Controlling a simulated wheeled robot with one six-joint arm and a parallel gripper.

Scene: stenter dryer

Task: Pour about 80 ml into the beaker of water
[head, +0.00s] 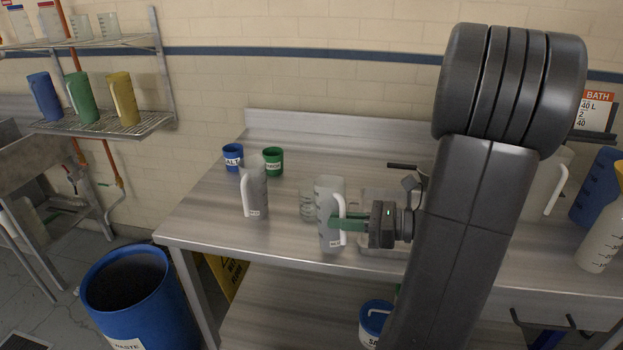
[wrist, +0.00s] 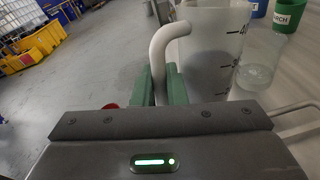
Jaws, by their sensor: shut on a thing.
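My gripper (head: 338,223) is shut on the white handle of a translucent graduated jug (head: 327,200). In the wrist view the green fingers (wrist: 163,86) pinch the handle, and the jug (wrist: 215,50) stands upright beyond them with dark scale marks. Whether its base touches the bench is not clear. A small clear beaker (head: 306,204) stands on the bench just left of and behind the jug, partly hidden by it. The beaker also shows in the wrist view (wrist: 258,66), to the right of the jug. Its water level cannot be made out.
Another handled jug (head: 254,192) stands on the steel bench (head: 210,222) to the left. A blue cup (head: 232,156) and a green cup (head: 273,160) stand behind it. A blue waste bin (head: 140,295) stands on the floor.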

